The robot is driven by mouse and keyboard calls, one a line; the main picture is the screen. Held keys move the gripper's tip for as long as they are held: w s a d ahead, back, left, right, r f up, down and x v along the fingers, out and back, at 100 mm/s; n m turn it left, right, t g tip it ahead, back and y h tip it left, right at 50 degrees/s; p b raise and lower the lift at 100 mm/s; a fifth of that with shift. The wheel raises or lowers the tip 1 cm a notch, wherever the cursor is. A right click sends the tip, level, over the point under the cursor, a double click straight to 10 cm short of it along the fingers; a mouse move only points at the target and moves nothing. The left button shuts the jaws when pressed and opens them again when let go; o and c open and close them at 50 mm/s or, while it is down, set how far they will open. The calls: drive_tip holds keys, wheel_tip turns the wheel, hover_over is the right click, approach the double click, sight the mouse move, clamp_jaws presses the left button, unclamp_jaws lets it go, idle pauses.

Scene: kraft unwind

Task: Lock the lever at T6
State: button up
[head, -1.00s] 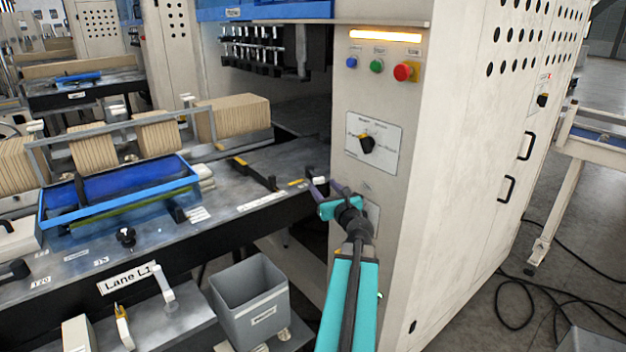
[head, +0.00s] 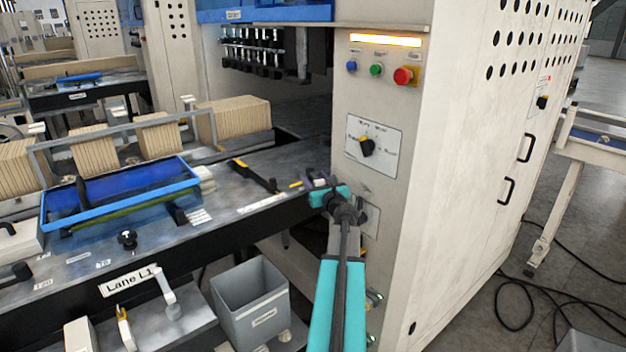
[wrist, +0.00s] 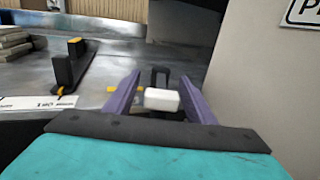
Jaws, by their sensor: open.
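My gripper (head: 316,180) is open at the right end of the grey machine table, beside the cream cabinet. In the wrist view its two purple fingers (wrist: 161,76) stand apart, with a white block (wrist: 162,99) and a dark upright bracket (wrist: 160,76) showing between them. I cannot tell whether the fingers touch either. A black lever with a yellow tip (head: 254,175) lies on the table to the left of the gripper; it also shows in the wrist view (wrist: 66,70). No T6 label is clearly readable, so I cannot tell which part is T6.
The cabinet face (head: 375,95) with its black selector switch (head: 366,147) stands close on the right. A blue-rimmed tray (head: 190,190) and stacks of brown board (head: 240,115) lie left. A grey bin (head: 235,310) is below the table edge.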

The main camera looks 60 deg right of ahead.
drive_tip(key=shift+w+d, duration=0.15)
drive_tip(key=shift+w, duration=0.1)
